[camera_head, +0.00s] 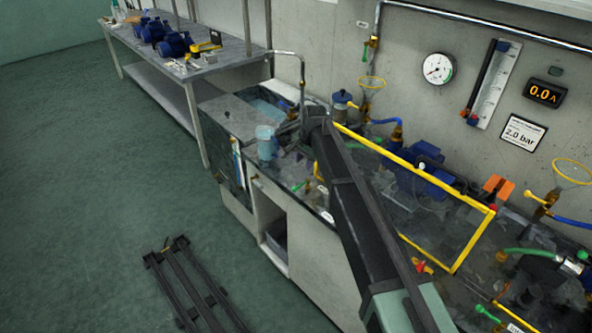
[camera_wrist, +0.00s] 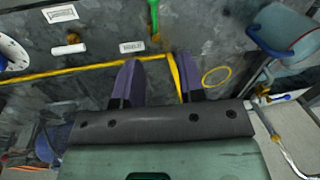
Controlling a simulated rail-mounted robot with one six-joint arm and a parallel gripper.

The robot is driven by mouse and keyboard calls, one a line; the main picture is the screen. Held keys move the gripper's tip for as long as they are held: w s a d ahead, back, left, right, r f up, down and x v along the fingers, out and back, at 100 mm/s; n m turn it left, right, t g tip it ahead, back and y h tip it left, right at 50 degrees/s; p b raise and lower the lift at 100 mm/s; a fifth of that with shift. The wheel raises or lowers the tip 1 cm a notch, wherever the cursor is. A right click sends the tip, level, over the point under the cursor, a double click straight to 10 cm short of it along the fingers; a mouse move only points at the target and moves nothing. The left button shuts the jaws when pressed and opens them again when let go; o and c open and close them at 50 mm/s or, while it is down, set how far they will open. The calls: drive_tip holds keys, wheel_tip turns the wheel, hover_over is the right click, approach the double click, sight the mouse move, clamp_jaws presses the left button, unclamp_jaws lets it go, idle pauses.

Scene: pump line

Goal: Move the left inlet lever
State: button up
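My gripper (camera_wrist: 159,72) is open in the wrist view, with its two dark purple fingers apart and nothing seen between them. A green lever (camera_wrist: 154,20) stands at the top of the wrist view, beyond the fingertips and apart from them. A green lever also shows on the bench left of my arm in the head view (camera_head: 297,186). A small label (camera_wrist: 131,46) lies near the lever in the wrist view; its text is too small to read. I cannot tell for certain that this is the left inlet lever.
A yellow frame (camera_head: 456,268) stands right of my arm. A yellow bar (camera_wrist: 76,70) crosses by my fingers. A clear beaker (camera_head: 265,141) stands on the bench's left end and shows in the wrist view (camera_wrist: 286,34). A white handle (camera_wrist: 68,49) lies left of the green lever.

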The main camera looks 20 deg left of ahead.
sight(302, 184)
drive_tip(key=shift+m, duration=0.9)
drive_tip(key=f+b, duration=0.7)
drive_tip(key=a+f+b, duration=0.1)
drive_tip(key=f+b, duration=0.2)
drive_tip(key=b, duration=0.1)
drive_tip(key=shift+w+f, duration=0.25)
drive_tip(key=shift+f, duration=0.1)
drive_tip(key=shift+r, duration=0.15)
drive_tip(key=shift+c, duration=0.4)
clamp_jaws()
